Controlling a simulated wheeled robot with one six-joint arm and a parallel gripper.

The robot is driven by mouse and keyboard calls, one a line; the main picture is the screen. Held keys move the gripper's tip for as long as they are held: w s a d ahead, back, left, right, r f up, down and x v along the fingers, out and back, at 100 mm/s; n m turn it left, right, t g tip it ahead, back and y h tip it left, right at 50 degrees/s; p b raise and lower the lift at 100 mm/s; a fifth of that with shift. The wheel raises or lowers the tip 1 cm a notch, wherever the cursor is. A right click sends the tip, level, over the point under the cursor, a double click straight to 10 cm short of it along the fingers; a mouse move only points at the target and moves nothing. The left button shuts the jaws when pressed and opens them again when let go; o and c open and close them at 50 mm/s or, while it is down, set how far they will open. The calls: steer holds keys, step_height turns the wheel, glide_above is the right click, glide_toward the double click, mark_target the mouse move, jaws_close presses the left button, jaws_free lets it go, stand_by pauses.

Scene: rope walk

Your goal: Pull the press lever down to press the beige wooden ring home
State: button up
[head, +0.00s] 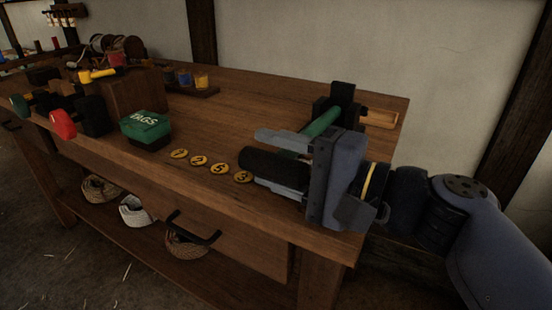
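The press (336,97) is a dark upright block at the right end of the bench. A green lever arm (322,124) slopes from it down to the left, with a thick black grip (268,163) at its near end. My gripper (268,159) reaches in from the right, with its two grey fingers spread. The grip lies between the fingers in this view. A gap shows below the upper finger, while the lower finger appears close under the grip; contact is unclear. I cannot make out the beige wooden ring; my gripper hides part of the press.
A tan wooden piece (380,118) lies right of the press. Several numbered yellow discs (197,160) lie left of my gripper. A green TAGS box (146,129) stands farther left. The bench (240,95) is clear behind the discs. A drawer handle (190,230) sticks out at the front.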

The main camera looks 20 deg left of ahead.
steer(key=shift+o, duration=0.4)
step_height(320, 180, up, 10)
steer(key=p, duration=0.4)
